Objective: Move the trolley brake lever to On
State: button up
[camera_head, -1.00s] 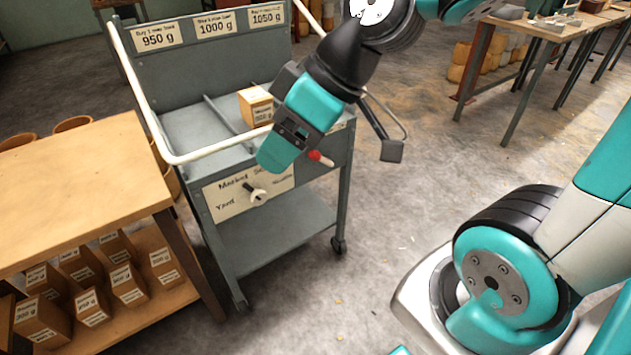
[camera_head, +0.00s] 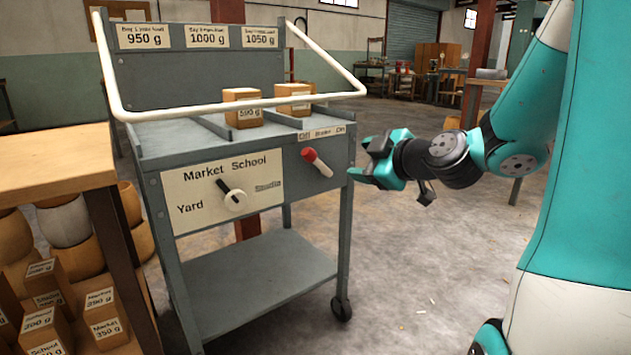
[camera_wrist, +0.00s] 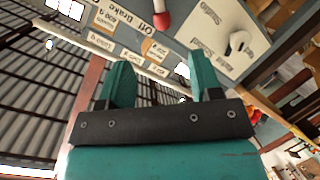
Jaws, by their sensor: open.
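The trolley (camera_head: 255,195) is grey with white rails. Its brake lever (camera_head: 318,163) sits high on the right of the front panel, under a label strip (camera_head: 321,133) reading Off, Brake, On. The lever's red end points up and left, toward Off; its pale end is lower right. My gripper (camera_head: 363,161) is open and empty, just right of the trolley's front corner and apart from the lever. In the wrist view the two teal fingers (camera_wrist: 162,85) stand apart, with the red lever end (camera_wrist: 162,20) beyond them at the top.
A destination dial (camera_head: 235,200) with a black pointer is left of the lever. Weight boxes (camera_head: 243,115) stand on the trolley top. A wooden table (camera_head: 55,160) with boxes beneath is close on the left.

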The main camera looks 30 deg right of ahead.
aim_at(317, 160)
jog(key=b+x, duration=0.2)
jog(key=x, duration=1.5)
jog(key=shift+w+d, duration=0.15)
jog(key=shift+c, duration=0.4)
grip_shut()
